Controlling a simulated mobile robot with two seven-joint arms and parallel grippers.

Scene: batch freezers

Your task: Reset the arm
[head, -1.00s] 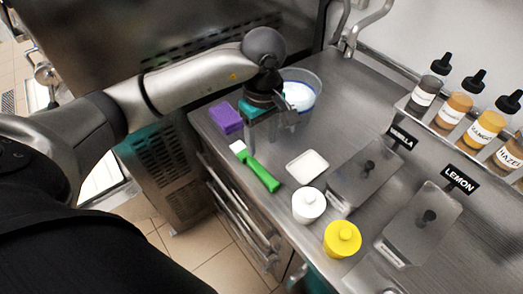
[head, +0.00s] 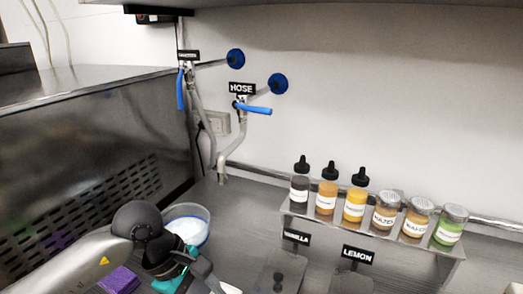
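My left gripper (head: 190,279) is over the counter at the bottom of the head view, just in front of a clear bowl (head: 203,213) with white contents. Its fingers are spread with nothing seen between them, though the bottom edge of the picture cuts off the tips. My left arm comes in from the lower left. My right gripper is out of view.
A purple block (head: 120,280) lies beside my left gripper. A rack (head: 300,211) of bottles and jars stands along the wall, behind the lids labelled vanilla (head: 286,268) and lemon (head: 356,283). Pipes with blue-handled taps (head: 254,108) rise at the back.

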